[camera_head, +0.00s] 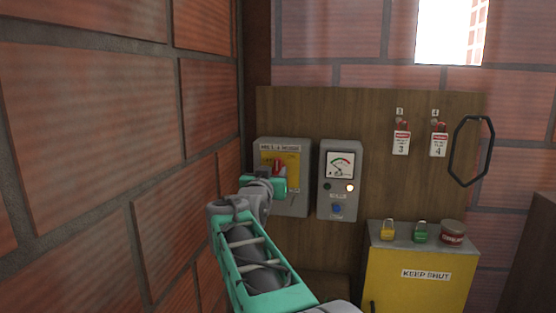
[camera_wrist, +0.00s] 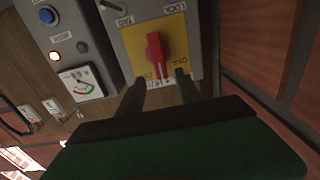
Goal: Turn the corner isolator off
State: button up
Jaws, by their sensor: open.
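The corner isolator (camera_head: 297,204) is a grey wall box with a yellow plate and a red rotary handle (camera_head: 278,167), left on the wooden board near the brick corner. In the wrist view, which looks upside down, the red handle (camera_wrist: 154,54) stands roughly upright in the picture on the yellow plate (camera_wrist: 178,35). My gripper (camera_wrist: 158,83) is open, with one dark finger to each side of the handle's lower end as pictured. I cannot tell whether they touch it. In the head view my arm's end covers part of the box.
A grey meter box (camera_head: 338,196) with a dial and a lit lamp stands close right of the isolator. A yellow cabinet (camera_head: 412,290) carries two padlocks and a tin. Tags (camera_head: 401,142) and a black loop (camera_head: 471,150) hang right. The brick wall (camera_head: 90,150) is close on the left.

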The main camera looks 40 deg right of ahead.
aim_at(277, 165)
jog(key=p+x, duration=0.2)
jog(key=x, duration=0.4)
jog(key=shift+w+r+p, duration=0.1)
jog(key=shift+w+p, duration=0.05)
jog(key=shift+p, duration=0.25)
jog(key=shift+w+d, duration=0.35)
jog(key=shift+d, duration=0.15)
jog(key=shift+c, duration=0.4)
grip_shut()
